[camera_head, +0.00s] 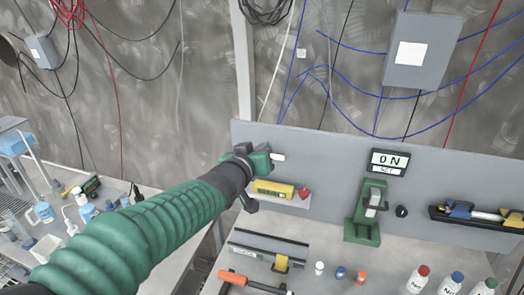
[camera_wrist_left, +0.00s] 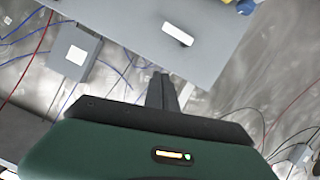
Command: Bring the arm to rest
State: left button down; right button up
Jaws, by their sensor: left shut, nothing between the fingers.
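My left arm (camera_head: 140,230), in a green ribbed sleeve, reaches in from the lower left of the head view. It ends in my left gripper (camera_head: 262,158), held up in front of the grey back panel (camera_head: 330,155) of the bench. In the left wrist view the fingers of the left gripper (camera_wrist_left: 163,92) are together, with nothing between them. A white plate (camera_wrist_left: 177,35) on the panel lies beyond the fingertips. My right gripper is in neither view.
A yellow device (camera_head: 272,188), a green stand (camera_head: 366,215) under an "ON" display (camera_head: 389,162), and a black tool tray (camera_head: 475,216) are near the panel. Small bottles (camera_head: 418,280) stand at the front. A cluttered side table (camera_head: 150,200) is at left.

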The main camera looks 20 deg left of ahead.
pick_arm(q)
jog(key=s+a+f+g+y, duration=0.1)
jog(key=s+a+f+g, duration=0.15)
jog(key=s+f, duration=0.5)
jog(key=s+a+f+g, duration=0.2)
jog(key=s+f+g, duration=0.2)
jog(key=f, duration=0.7)
jog(key=s+f+m+g, duration=0.1)
jog(key=s+f+g, duration=0.2)
jog(key=s+f, duration=0.3)
jog(key=s+f+m+g, duration=0.1)
jog(key=s+f+g, duration=0.2)
jog(key=s+f, duration=0.4)
jog(key=s, duration=0.5)
jog(key=shift+s+f+y+b, duration=0.25)
jog(key=shift+s+y+b, duration=0.05)
jog(key=shift+b, duration=0.1)
